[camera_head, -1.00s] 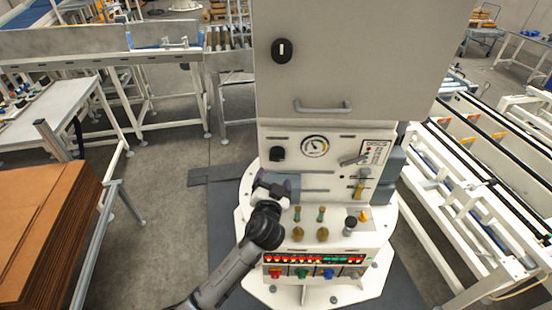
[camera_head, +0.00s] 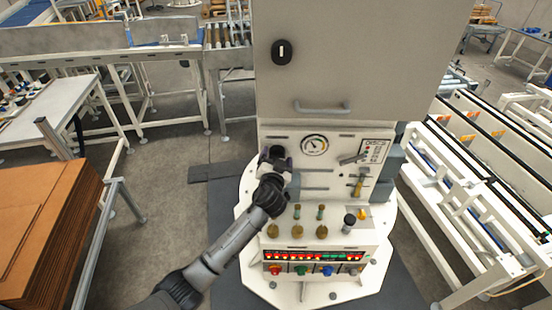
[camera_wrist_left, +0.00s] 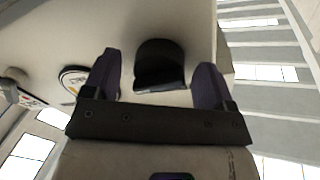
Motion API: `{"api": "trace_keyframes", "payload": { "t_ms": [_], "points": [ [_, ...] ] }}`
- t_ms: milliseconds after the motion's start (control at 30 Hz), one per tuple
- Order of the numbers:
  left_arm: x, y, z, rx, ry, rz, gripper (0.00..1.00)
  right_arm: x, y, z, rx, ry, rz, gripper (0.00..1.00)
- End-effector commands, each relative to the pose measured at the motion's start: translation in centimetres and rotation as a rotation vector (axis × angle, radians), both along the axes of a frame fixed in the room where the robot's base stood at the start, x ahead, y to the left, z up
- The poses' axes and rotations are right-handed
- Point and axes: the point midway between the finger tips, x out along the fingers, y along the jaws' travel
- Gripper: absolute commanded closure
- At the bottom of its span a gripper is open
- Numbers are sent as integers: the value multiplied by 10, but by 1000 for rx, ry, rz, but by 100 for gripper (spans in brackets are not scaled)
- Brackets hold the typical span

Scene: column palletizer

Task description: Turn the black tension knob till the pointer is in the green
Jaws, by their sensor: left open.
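The black tension knob (camera_head: 277,150) is on the white panel, left of the round gauge (camera_head: 314,145). My left gripper (camera_head: 276,161) is open in front of the knob, with one finger on each side. In the left wrist view the knob (camera_wrist_left: 160,62) lies between the two purple fingertips (camera_wrist_left: 158,72), with a visible gap on both sides. The gauge has a white face and a dark pointer; it is too small to tell which zone the pointer is in. The gauge is partly visible at the left of the wrist view (camera_wrist_left: 74,80). My right gripper is not in view.
Below are brass valves (camera_head: 297,230), a row of red and green lights (camera_head: 310,256) and coloured knobs (camera_head: 301,270). A door handle (camera_head: 322,107) sticks out above the panel. Cardboard sheets (camera_head: 45,225) are stacked at left; a conveyor (camera_head: 480,180) stands at right.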

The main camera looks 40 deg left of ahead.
Motion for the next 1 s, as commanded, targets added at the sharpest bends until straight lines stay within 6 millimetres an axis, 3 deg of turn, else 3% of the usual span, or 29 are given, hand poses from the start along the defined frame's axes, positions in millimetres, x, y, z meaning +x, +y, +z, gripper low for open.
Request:
{"api": "trace_keyframes", "payload": {
  "t_ms": [67, 533, 1000],
  "points": [
    [0, 0, 0, 0, 0, 0, 24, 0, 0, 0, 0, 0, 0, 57],
    [0, 0, 0, 0, 0, 0, 70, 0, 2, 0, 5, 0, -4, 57],
    [-1, 1, 4, 132, 101, 1, 70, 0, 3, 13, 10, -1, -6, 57]
  ]
}}
